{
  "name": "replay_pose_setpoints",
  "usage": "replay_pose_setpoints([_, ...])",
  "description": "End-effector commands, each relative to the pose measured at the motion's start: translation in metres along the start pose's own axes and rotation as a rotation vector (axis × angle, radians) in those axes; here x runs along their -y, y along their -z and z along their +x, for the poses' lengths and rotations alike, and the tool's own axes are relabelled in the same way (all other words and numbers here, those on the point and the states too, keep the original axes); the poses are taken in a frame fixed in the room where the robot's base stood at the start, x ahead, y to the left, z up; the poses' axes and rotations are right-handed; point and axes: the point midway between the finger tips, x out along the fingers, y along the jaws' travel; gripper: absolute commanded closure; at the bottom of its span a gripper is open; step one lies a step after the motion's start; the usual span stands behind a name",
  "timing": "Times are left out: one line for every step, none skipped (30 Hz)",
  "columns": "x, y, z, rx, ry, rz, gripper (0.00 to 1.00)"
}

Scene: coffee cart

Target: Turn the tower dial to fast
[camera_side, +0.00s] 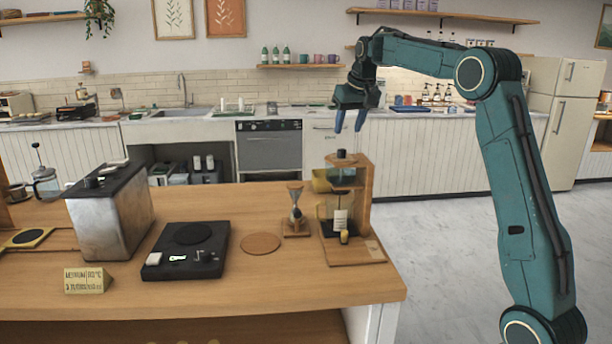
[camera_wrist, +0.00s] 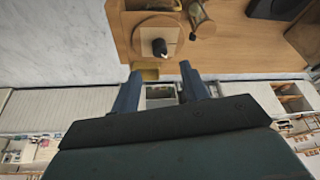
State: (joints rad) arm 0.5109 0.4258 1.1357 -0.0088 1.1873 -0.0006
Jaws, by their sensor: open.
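The wooden tower (camera_side: 363,195) stands near the right end of the counter, with a glass vessel (camera_side: 340,208) in its frame. A black dial (camera_side: 342,154) sits on its top; the dial also shows in the wrist view (camera_wrist: 159,47), just beyond my fingertips. Its marks are too small to read. My gripper (camera_side: 350,124) hangs above the tower with its blue fingers pointing down, apart from the dial. It is open and empty; in the wrist view its fingers (camera_wrist: 160,72) stand to either side below the dial.
Left of the tower stand a small wooden stand with glass (camera_side: 296,212), a round brown coaster (camera_side: 261,243), a black scale (camera_side: 188,262) and a metal box (camera_side: 92,225). A small sign (camera_side: 88,280) stands at the front left. The air around my gripper is clear.

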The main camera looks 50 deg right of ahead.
Motion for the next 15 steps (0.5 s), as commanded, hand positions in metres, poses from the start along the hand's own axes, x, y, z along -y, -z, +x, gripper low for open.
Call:
replay_pose_setpoints([0.0, -0.001, 0.009, 0.004, 0.0, 0.0, 0.55])
replay_pose_setpoints([0.0, -0.001, 0.014, 0.004, 0.0, 0.0, 0.55])
replay_pose_setpoints([0.0, -0.001, 0.02, 0.004, 0.0, 0.0, 0.55])
replay_pose_setpoints([0.0, -0.001, 0.025, 0.004, 0.0, 0.0, 0.55])
replay_pose_setpoints([0.0, -0.001, 0.029, 0.003, 0.0, 0.0, 0.55])
replay_pose_setpoints([0.0, -0.001, 0.035, 0.004, 0.0, 0.0, 0.55])
replay_pose_setpoints([0.0, -0.001, 0.04, 0.004, 0.0, 0.0, 0.55])
replay_pose_setpoints([0.0, -0.001, 0.044, 0.004, 0.0, 0.0, 0.55])
replay_pose_setpoints([0.0, -0.001, 0.049, 0.004, 0.0, 0.0, 0.55])
replay_pose_setpoints([0.0, -0.001, 0.052, 0.003, 0.0, 0.0, 0.55])
replay_pose_setpoints([0.0, 0.0, 0.056, 0.002, 0.0, 0.0, 0.55])
replay_pose_setpoints([0.0, 0.0, 0.06, 0.002, 0.0, 0.0, 0.55])
replay_pose_setpoints([0.0, 0.0, 0.063, 0.002, 0.0, 0.0, 0.55])
replay_pose_setpoints([0.0, -0.001, 0.065, 0.003, 0.0, 0.0, 0.55])
replay_pose_setpoints([0.0, -0.001, 0.068, 0.002, 0.0, 0.0, 0.55])
